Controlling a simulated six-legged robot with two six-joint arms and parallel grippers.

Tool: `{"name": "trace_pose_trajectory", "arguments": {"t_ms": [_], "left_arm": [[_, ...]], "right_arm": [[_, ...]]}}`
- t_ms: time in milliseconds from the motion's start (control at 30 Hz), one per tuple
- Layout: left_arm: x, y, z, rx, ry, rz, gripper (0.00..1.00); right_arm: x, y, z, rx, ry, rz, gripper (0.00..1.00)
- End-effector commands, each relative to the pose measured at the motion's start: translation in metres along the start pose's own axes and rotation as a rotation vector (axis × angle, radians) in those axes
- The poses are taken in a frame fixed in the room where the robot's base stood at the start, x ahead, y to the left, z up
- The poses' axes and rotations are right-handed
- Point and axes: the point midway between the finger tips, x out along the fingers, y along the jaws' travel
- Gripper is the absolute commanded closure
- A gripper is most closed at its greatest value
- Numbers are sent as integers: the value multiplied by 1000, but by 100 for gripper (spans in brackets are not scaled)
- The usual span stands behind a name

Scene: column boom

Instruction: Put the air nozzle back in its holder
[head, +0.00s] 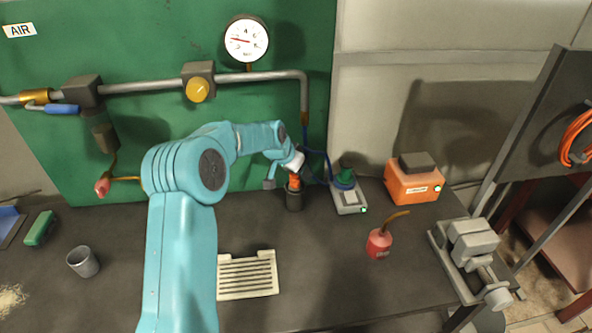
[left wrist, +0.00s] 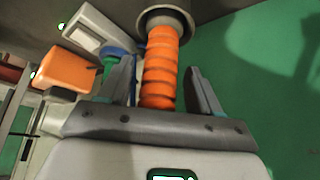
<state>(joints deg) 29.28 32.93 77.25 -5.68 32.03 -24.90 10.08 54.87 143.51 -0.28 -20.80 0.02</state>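An orange ribbed grip, seemingly the air nozzle (head: 294,182), stands upright with its lower end in a dark round cup, seemingly the holder (head: 294,200), on the bench. In the left wrist view the orange nozzle (left wrist: 160,75) runs between my fingers and its far end enters the dark rim of the holder (left wrist: 166,17). My left gripper (head: 283,183) is at the nozzle, just above the cup. Its two fingers (left wrist: 163,85) stand either side of the grip with a visible gap on both sides, so it is open. The nozzle's tip is hidden. My right gripper is not in view.
A grey device with a green top (head: 349,195) stands close right of the cup, beside a blue hose (head: 316,151). Further right are an orange box (head: 412,182), a red oil can (head: 379,242) and a vise (head: 472,243). A slotted tray (head: 247,290) lies in front.

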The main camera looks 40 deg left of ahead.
Motion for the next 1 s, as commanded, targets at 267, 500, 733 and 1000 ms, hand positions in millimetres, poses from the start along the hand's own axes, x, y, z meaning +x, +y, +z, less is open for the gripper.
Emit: {"name": "trace_pose_trajectory", "arguments": {"t_ms": [267,500,733,1000], "left_arm": [[-8,0,-3,0,2,-1,36],[-58,0,-2,1,5,-2,36],[-105,0,-2,0,4,-2,36],[-124,0,-2,0,0,0,36]], "right_arm": [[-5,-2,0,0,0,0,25],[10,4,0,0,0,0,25],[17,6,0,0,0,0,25],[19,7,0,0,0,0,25]]}}
